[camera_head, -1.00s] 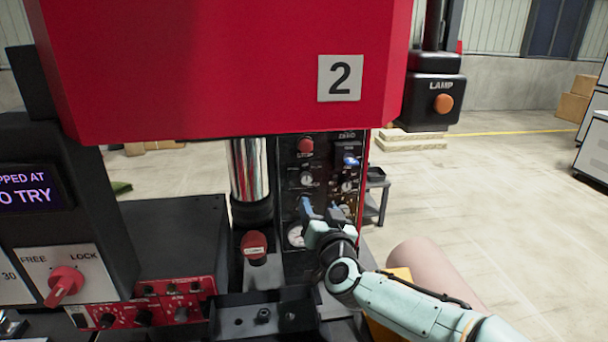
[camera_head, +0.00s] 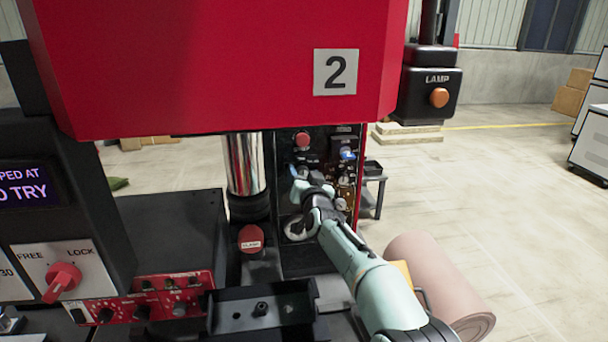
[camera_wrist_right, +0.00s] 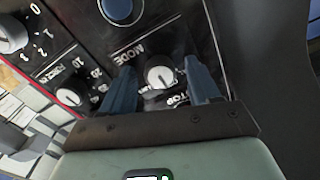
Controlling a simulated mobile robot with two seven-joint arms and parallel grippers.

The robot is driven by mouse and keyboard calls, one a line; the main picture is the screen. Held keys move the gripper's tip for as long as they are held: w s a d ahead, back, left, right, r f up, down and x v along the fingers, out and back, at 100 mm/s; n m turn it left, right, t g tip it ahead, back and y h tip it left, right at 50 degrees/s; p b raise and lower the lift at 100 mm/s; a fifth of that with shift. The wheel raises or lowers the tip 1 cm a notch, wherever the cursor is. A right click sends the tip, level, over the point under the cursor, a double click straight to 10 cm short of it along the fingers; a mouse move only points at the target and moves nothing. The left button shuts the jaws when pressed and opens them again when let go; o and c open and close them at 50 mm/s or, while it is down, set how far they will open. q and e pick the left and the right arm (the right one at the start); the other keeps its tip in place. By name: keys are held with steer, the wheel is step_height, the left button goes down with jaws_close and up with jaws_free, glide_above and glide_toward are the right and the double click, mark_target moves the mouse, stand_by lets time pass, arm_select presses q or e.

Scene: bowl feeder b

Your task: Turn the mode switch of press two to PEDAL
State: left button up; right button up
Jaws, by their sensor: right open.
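Press two is the red machine with the number 2 plate (camera_head: 335,72) in the head view. Its black control panel (camera_head: 318,140) stands below the red housing. In the right wrist view the mode switch (camera_wrist_right: 160,77) is a small pale round knob beside the word MODE, seen upside down. My right gripper (camera_wrist_right: 159,66) is open, its two blue fingers on either side of the knob; contact is unclear. In the head view my right gripper (camera_head: 308,178) is at the panel and hides the knob. My left gripper is not in view.
A red stop-type button (camera_head: 302,139) and a blue button (camera_head: 347,154) sit above my gripper. A numbered dial (camera_wrist_right: 70,96) lies left of the mode knob in the wrist view. A red clamp knob (camera_head: 251,239) and a chrome column (camera_head: 244,165) stand left of the panel.

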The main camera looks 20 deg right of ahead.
steer(key=c, duration=1)
steer(key=shift+c, duration=0.2)
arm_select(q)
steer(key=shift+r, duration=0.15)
arm_select(e)
steer(key=shift+n, duration=0.3)
steer(key=n+p, duration=0.1)
steer(key=n, duration=0.2)
steer(key=shift+r+n, duration=0.1)
steer(key=shift+n, duration=1.3)
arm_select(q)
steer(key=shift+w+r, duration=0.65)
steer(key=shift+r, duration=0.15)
arm_select(e)
steer(key=shift+n, duration=1.2)
